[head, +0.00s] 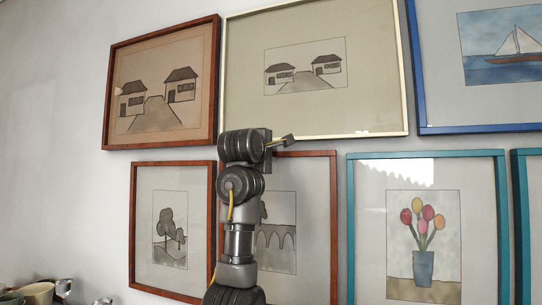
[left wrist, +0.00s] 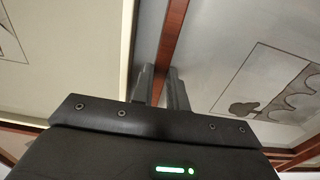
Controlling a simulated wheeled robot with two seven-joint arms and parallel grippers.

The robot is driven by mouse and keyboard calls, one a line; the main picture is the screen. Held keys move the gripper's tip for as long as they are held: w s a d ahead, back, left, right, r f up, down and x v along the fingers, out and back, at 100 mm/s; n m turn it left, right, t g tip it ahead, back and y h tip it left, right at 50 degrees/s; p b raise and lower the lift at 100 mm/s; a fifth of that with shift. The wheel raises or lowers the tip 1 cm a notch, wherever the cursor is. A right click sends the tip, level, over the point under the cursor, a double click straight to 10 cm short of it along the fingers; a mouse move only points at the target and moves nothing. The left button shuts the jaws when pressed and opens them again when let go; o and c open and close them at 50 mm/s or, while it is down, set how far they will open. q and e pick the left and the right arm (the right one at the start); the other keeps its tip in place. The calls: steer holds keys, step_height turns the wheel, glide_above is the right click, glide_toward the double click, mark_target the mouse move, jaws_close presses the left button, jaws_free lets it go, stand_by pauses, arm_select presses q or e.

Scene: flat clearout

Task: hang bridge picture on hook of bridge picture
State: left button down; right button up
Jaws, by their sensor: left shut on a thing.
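The bridge picture (head: 318,230) has a red-brown frame and a grey arched bridge drawing on a pale mat. In the head view it is upright in the lower row, its left part covered by my left arm. My left gripper (head: 281,143) is at its top edge. In the left wrist view the fingers (left wrist: 162,88) are shut on the red-brown frame bar (left wrist: 174,38), with the bridge drawing (left wrist: 292,95) to the right. The hook is hidden, and I cannot tell whether the picture hangs on it. My right gripper is not in view.
A cream-framed house picture (head: 240,100) is close above, and its frame edge (left wrist: 128,45) is near the fingers. A tree picture (head: 145,220) is left, a teal-framed tulip picture (head: 375,225) right. Cups (head: 38,292) stand at the lower left. Bare wall (head: 55,150) is left.

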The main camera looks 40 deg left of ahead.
arm_select(q)
steer(key=shift+f+b, duration=0.6)
steer(key=shift+f, duration=0.05)
stand_by(0.3)
steer(key=c, duration=1.5)
jaws_free()
steer(key=shift+s, duration=0.1)
steer(key=shift+o, duration=1)
steer(key=shift+s+d, duration=0.2)
steer(key=b+v, duration=0.6)
steer(key=v, duration=0.4)
steer(key=shift+s+b, duration=0.35)
steer(key=shift+d, duration=0.15)
